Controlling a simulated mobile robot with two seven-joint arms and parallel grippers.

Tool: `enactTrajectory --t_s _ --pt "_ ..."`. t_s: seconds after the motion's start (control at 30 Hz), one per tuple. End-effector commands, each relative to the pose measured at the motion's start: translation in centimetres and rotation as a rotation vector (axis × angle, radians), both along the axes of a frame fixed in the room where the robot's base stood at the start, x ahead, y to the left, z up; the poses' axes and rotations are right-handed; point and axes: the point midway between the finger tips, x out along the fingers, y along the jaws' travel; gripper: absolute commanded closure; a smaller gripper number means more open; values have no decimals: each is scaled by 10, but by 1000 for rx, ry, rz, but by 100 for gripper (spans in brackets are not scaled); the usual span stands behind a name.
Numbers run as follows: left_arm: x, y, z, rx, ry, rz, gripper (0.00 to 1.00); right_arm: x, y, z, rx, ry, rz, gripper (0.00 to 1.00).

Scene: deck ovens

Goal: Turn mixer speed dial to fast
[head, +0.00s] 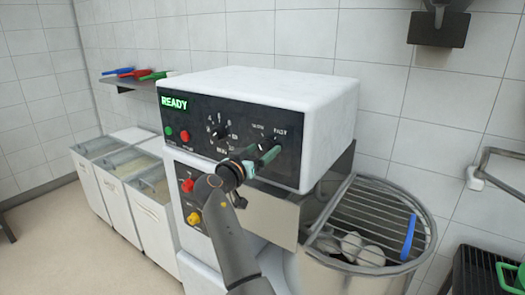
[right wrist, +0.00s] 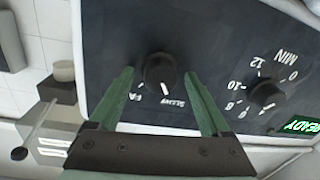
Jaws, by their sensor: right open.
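The mixer speed dial (head: 277,140) is a black round knob on the mixer's dark upper panel, at right below the SLOW and FAST labels. In the right wrist view the dial (right wrist: 159,68) shows close up, with its white mark pointing to the SLOW side. My right gripper (head: 266,153) is at the panel, with its green fingers open. In the right wrist view the gripper (right wrist: 158,75) has one fingertip on each side of the dial, with visible gaps. My left gripper is out of view.
Red and yellow buttons are below. A steel bowl (head: 425,250) with a wire guard stands at right. Open-topped bins (head: 145,222) stand at left.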

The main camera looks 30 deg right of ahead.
Motion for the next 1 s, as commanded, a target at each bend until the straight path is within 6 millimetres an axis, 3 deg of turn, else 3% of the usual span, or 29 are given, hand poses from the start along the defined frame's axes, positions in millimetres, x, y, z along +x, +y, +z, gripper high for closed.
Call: enactTrajectory --t_s 0.07,0.13,0.8,1.0 --pt "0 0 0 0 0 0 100 0 0 0 0 0 0 19" --pt "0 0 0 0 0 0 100 0 0 0 0 0 0 26" --pt "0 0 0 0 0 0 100 1 0 0 0 -1 3 100" --pt "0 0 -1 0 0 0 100 1 0 0 0 -3 3 100"
